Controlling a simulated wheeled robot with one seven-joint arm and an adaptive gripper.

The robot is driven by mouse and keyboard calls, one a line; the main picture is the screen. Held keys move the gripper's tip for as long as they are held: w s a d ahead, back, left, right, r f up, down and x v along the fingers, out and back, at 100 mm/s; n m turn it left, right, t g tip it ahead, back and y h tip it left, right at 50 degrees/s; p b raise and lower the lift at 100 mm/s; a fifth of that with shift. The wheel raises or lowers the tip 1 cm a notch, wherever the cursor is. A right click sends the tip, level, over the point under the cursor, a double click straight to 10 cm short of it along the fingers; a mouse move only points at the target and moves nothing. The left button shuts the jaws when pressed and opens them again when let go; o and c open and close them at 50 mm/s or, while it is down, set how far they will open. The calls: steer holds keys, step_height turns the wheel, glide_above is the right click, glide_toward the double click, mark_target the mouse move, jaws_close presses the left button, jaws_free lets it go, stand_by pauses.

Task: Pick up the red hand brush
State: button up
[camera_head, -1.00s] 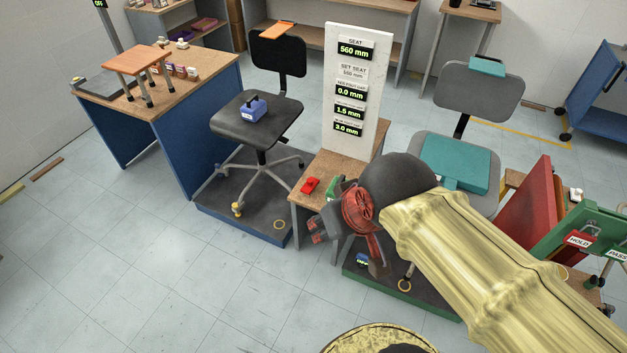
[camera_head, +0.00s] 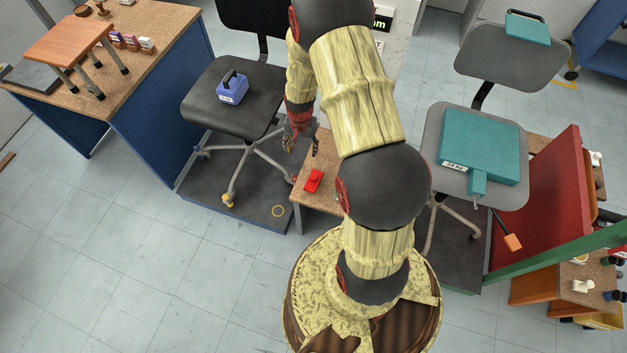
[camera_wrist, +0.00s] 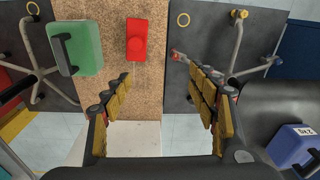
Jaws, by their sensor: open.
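The red hand brush (camera_head: 314,181) lies on a small brown table (camera_head: 328,148) between two chair platforms. It looks like a short red block with a round raised part. In the wrist view the brush (camera_wrist: 136,40) lies near the top, ahead of my fingers and left of the line midway between them. My gripper (camera_head: 301,144) hangs over the far side of the table, beyond the brush in the head view. In the wrist view my gripper (camera_wrist: 157,75) is open, its fingers spread and nothing between them.
A green box with a black handle (camera_wrist: 78,42) sits left of the brush in the wrist view. A blue 2 kg box (camera_head: 232,88) sits on the black chair seat (camera_head: 225,112). A teal box (camera_head: 480,147) lies on the grey chair. Open floor (camera_head: 120,240) lies at left.

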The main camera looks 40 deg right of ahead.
mark_target(314, 176)
steer(key=shift+m+g, duration=0.4)
steer(key=shift+m, duration=0.5)
steer(key=s+f, duration=0.1)
steer(key=f, duration=0.3)
steer(key=s+d+f, duration=0.1)
steer(key=f, duration=0.3)
steer(key=s+f, duration=0.2)
steer(key=f, duration=0.2)
steer(key=shift+d+f, duration=0.1)
steer(key=shift+d, duration=0.3)
steer(key=f+b, duration=0.1)
steer(key=f, duration=0.1)
steer(key=f+b, duration=0.1)
steer(key=f, duration=0.1)
steer(key=f+b, duration=0.1)
steer(key=f, duration=0.1)
steer(key=shift+s, duration=0.35)
steer(key=shift+c, duration=0.9)
steer(key=shift+r, duration=0.1)
steer(key=c, duration=1.1)
step_height(314, 176, up, 10)
steer(key=p, duration=0.3)
steer(key=shift+p, duration=0.3)
